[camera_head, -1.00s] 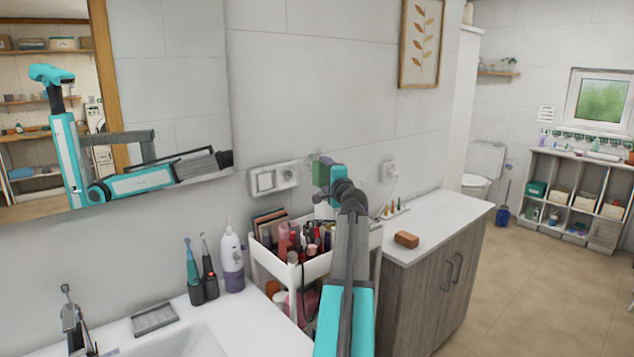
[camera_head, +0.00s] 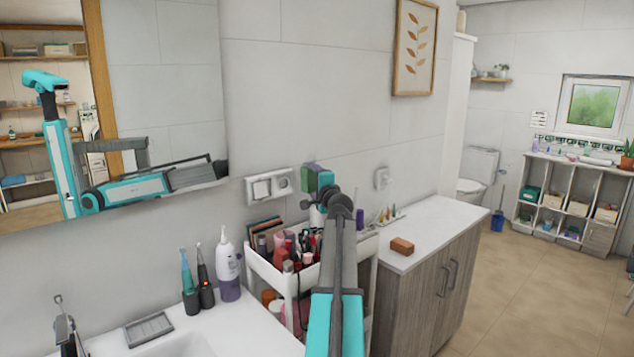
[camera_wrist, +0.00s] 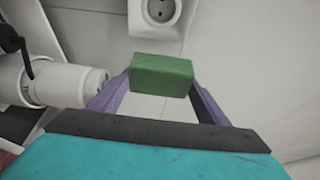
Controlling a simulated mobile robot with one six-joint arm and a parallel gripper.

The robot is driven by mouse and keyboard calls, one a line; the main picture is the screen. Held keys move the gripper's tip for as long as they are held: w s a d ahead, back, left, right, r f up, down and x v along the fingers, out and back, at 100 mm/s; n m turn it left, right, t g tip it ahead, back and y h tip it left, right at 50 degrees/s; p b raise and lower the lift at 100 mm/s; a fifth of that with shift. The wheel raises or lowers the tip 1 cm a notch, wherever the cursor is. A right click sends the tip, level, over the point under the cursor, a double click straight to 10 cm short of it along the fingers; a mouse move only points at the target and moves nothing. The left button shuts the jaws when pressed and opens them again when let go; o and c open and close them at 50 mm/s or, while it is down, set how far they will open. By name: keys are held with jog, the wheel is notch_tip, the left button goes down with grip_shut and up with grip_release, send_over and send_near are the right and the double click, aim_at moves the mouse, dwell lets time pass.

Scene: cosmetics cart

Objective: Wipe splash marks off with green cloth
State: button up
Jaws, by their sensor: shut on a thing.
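The green cloth (camera_wrist: 162,76) is a folded block between the purple fingers of my gripper (camera_wrist: 160,92) in the wrist view. My gripper is shut on it. In the head view, the green cloth (camera_head: 309,175) is at the end of my arm, in front of the tiled wall between two wall outlets, above the cosmetics cart (camera_head: 278,279). I cannot tell whether the cloth touches the wall. I cannot make out splash marks in either view.
A white cylinder (camera_wrist: 65,84) is close at the left in the wrist view. Bottles and tubes (camera_head: 284,245) crowd the cart. The mirror (camera_head: 175,60) is at the left. A brown block (camera_head: 401,246) lies on the right counter (camera_head: 430,225), which is otherwise mostly clear.

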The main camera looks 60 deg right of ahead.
jog(key=shift+w+d+p, duration=0.2)
jog(key=shift+w+d, duration=0.1)
jog(key=shift+w, duration=0.45)
jog(key=shift+w+d+p, duration=0.15)
jog(key=shift+w+d, duration=0.1)
jog(key=shift+w, duration=0.5)
jog(key=shift+w+d, duration=0.15)
jog(key=shift+w, duration=0.35)
jog(key=shift+w+d, duration=0.15)
jog(key=shift+w, duration=0.35)
dwell(0.3)
jog(key=shift+s+d, duration=0.1)
jog(key=shift+d, duration=0.05)
jog(key=shift+s+d+b, duration=0.35)
jog(key=shift+d+b, duration=0.25)
jog(key=shift+d, duration=0.2)
jog(key=shift+d, duration=0.1)
jog(key=shift+s+d+b, duration=0.15)
jog(key=shift+d+b, duration=0.4)
jog(key=shift+d, duration=0.3)
jog(key=shift+d, duration=0.1)
